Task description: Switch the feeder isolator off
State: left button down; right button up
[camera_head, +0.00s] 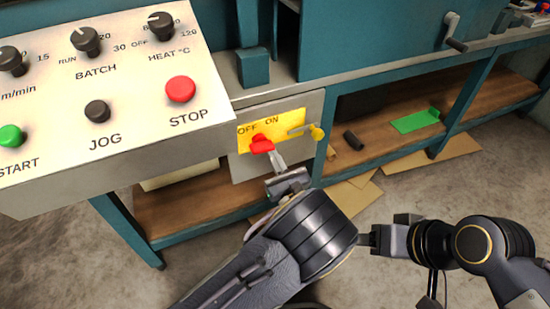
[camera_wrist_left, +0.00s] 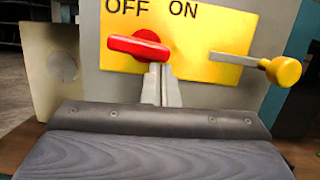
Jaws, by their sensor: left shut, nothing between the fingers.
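The feeder isolator is a red handle (camera_head: 262,145) on a yellow plate (camera_head: 289,124) marked OFF and ON. In the left wrist view the red handle (camera_wrist_left: 139,46) lies about level, its long end pointing left below the word OFF. My left gripper (camera_head: 277,158) is shut and empty. In the left wrist view its fingertips (camera_wrist_left: 163,72) are at the right end of the handle, just under it; I cannot tell whether they touch. My right gripper (camera_head: 372,239) seems to show beside my left wrist, but its fingers are unclear.
A yellow-knobbed lever (camera_head: 316,132) sticks out at the plate's right, close to the fingers. A control panel (camera_head: 140,125) with a red STOP button (camera_head: 181,89) is at the left. A green piece (camera_head: 415,121) lies on the wooden lower shelf.

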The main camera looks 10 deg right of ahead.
pick_arm(q)
jog(key=s+d+f, duration=0.2)
jog(key=s+f, duration=0.4)
jog(key=s, duration=0.3)
jog(key=shift+s+d+f, duration=0.15)
jog(key=shift+s+f, duration=0.05)
dwell(0.5)
